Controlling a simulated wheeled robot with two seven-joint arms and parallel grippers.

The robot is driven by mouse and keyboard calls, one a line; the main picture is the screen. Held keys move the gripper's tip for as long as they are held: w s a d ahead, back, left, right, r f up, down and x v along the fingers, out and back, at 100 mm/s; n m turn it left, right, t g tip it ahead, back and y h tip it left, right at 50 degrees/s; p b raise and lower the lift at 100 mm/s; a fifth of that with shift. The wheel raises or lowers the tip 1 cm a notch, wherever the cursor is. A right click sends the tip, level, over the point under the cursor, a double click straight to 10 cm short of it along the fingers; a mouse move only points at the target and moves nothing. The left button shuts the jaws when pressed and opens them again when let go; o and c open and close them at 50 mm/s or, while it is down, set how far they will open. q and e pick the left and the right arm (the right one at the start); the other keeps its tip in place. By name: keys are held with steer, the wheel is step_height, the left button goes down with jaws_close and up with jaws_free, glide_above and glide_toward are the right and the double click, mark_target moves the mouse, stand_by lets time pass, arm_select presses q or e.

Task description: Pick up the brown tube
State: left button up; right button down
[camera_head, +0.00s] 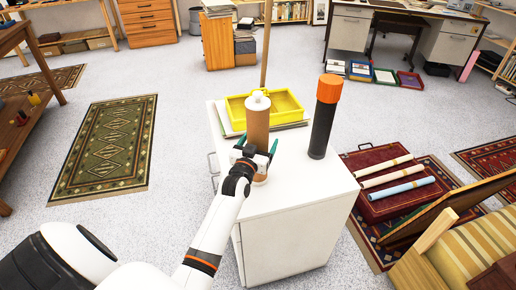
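The brown tube (257,121) stands upright on top of a white cabinet (306,188). It has a white cap and a pale base. My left gripper (257,144) is at the tube's lower half, on the near side. Its teal fingers are spread, one on each side of the tube, and I see no clear grip on it. The gripper body hides part of the tube's lower half. My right gripper is not in view.
A black tube with an orange cap (328,89) stands to the right on the cabinet. A yellow tray (289,104) lies behind on papers, with a wooden stick rising nearby. Rolled prints (401,187) lie on a red case at the right. The cabinet's front top is clear.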

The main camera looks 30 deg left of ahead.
arm_select(q)
steer(key=shift+w+a, duration=0.2)
steer(key=shift+w, duration=0.3)
steer(key=c, duration=1.2)
steer(key=shift+r, duration=0.1)
steer(key=shift+c, duration=0.3)
